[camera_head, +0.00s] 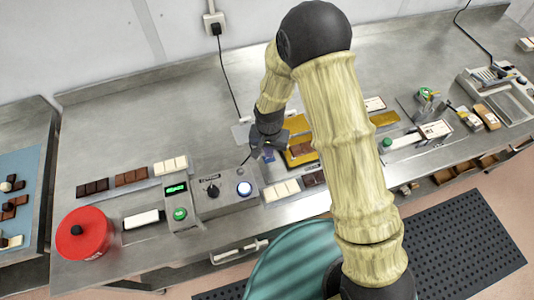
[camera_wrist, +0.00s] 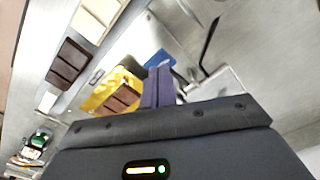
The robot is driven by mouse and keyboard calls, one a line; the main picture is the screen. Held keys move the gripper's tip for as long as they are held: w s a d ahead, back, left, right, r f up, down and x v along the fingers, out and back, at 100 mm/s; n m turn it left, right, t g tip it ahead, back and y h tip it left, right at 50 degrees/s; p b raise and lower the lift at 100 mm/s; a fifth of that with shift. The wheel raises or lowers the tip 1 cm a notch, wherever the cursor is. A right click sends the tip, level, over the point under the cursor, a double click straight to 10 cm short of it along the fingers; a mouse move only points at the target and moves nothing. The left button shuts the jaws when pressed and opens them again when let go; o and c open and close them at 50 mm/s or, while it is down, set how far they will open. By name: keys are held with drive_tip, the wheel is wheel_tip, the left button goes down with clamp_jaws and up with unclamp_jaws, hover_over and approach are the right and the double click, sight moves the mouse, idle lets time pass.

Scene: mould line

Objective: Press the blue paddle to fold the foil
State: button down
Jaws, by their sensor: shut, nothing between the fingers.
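The blue paddle (camera_head: 269,157) shows as a small patch just below my gripper (camera_head: 266,146). In the wrist view the blue paddle (camera_wrist: 161,59) lies just beyond the tips of my gripper (camera_wrist: 158,72), which is shut and empty. I cannot tell whether the tips touch it. The gold foil (camera_wrist: 103,88) lies beside the paddle with a brown chocolate bar (camera_wrist: 122,98) on it. In the head view the foil (camera_head: 299,160) is partly hidden by my arm.
A grey control box (camera_head: 222,197) with a dial and a lit button stands left of the foil. Chocolate bars (camera_head: 131,177) lie further left, near a red round container (camera_head: 84,234). A wrapped bar (camera_head: 435,129) and a machine (camera_head: 499,92) stand at the right. The rear bench is mostly clear.

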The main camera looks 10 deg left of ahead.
sight(269, 160)
idle(0.3)
drive_tip(key=shift+f+b, duration=2.3)
drive_tip(key=shift+f, duration=0.7)
drive_tip(key=shift+r+p, duration=3.45)
drive_tip(key=shift+r, duration=1.65)
drive_tip(key=shift+d, duration=0.15)
drive_tip(key=s+d+r+t+b, duration=0.1)
drive_tip(key=d+r, duration=0.3)
drive_tip(key=d, duration=0.4)
drive_tip(key=s+d+r+b, duration=0.3)
drive_tip(key=d, duration=0.6)
drive_tip(key=s+d+r+t+b, duration=0.1)
drive_tip(key=s+d+r+b, duration=0.2)
drive_tip(key=d, duration=0.5)
drive_tip(key=shift+d+r+t, duration=0.2)
drive_tip(key=shift+r+t, duration=0.1)
drive_tip(key=shift+r, duration=0.5)
